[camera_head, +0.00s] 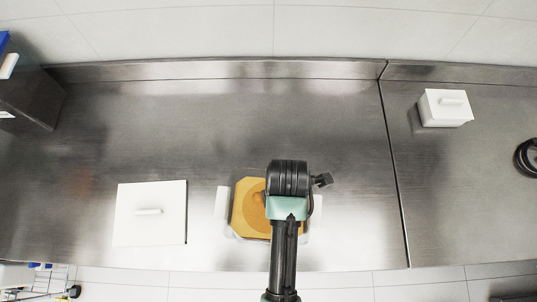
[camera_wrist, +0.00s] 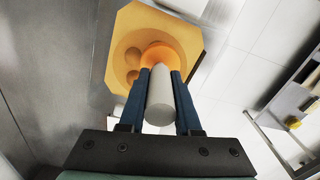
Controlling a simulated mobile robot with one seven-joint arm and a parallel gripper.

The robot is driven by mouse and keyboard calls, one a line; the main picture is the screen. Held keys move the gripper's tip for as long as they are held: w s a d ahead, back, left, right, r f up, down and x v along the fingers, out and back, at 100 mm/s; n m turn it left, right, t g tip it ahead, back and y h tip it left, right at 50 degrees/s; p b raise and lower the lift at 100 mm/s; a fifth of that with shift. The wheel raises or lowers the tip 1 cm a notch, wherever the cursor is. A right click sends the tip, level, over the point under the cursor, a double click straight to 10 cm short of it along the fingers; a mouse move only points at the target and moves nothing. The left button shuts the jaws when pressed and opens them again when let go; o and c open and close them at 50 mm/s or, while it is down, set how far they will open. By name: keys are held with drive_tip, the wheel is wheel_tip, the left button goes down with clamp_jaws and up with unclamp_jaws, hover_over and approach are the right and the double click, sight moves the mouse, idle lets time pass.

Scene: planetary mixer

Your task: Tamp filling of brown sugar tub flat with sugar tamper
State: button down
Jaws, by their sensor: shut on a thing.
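The brown sugar tub (camera_head: 222,203) stands near the front edge of the steel counter, left of and partly under my arm in the head view. Its orange-brown filling (camera_head: 243,213) shows hollows in the wrist view (camera_wrist: 125,52). My gripper (camera_wrist: 161,76) is shut on the pale cylindrical handle of the sugar tamper (camera_wrist: 160,101). The handle points down toward the filling. The tamper's far end is against or just over the filling; I cannot tell whether it touches. In the head view my arm hides the fingers and the tamper.
A white square lid (camera_head: 150,225) with a bar handle lies on the counter left of the tub. A white lidded box (camera_head: 445,110) stands at the back right. A dark appliance (camera_head: 30,95) stands at the far left. The counter's middle behind the tub is clear.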

drive_tip(key=shift+w+d, duration=0.4)
drive_tip(key=shift+w, duration=0.05)
drive_tip(key=shift+f+b, duration=1.05)
drive_tip(key=shift+f, duration=1)
drive_tip(key=shift+r, duration=0.15)
drive_tip(key=shift+r+p, duration=0.1)
drive_tip(key=shift+p, duration=0.4)
drive_tip(key=shift+s+f, duration=0.1)
drive_tip(key=shift+f, duration=0.1)
drive_tip(key=shift+r+p, duration=0.1)
drive_tip(key=shift+p, duration=0.45)
drive_tip(key=shift+r, duration=0.1)
